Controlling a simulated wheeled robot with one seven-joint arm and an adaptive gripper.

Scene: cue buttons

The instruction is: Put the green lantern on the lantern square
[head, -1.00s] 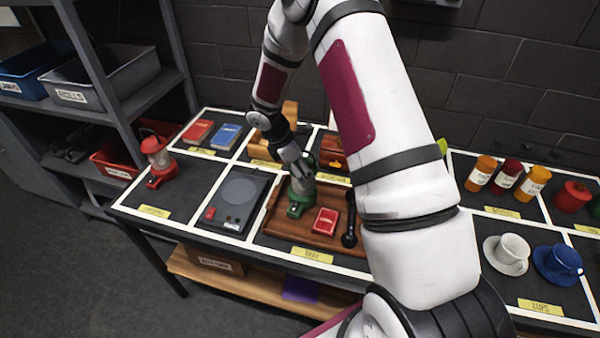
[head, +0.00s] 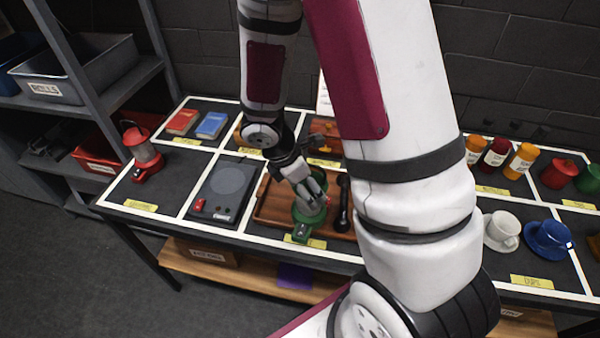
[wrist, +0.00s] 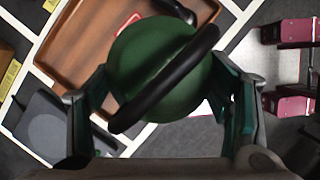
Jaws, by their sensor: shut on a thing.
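The green lantern (head: 308,217) is in my gripper (head: 304,190), in front of the brown wooden tray (head: 270,208) in the head view. In the wrist view its round green top (wrist: 160,70) and black handle (wrist: 172,78) fill the space between my two fingers (wrist: 165,100). The gripper is shut on it. The lantern looks raised over the tray's front edge, though its exact height is hard to tell. The lantern square (head: 122,190), at the table's left end, holds a red lantern (head: 143,155) at its back part; its front part is bare.
A dark device with a round plate (head: 228,188) lies between the tray and the lantern square. A black handset (head: 342,203) lies at the tray's right. Red and blue books (head: 212,125) lie behind. Grey shelving (head: 75,75) stands at left.

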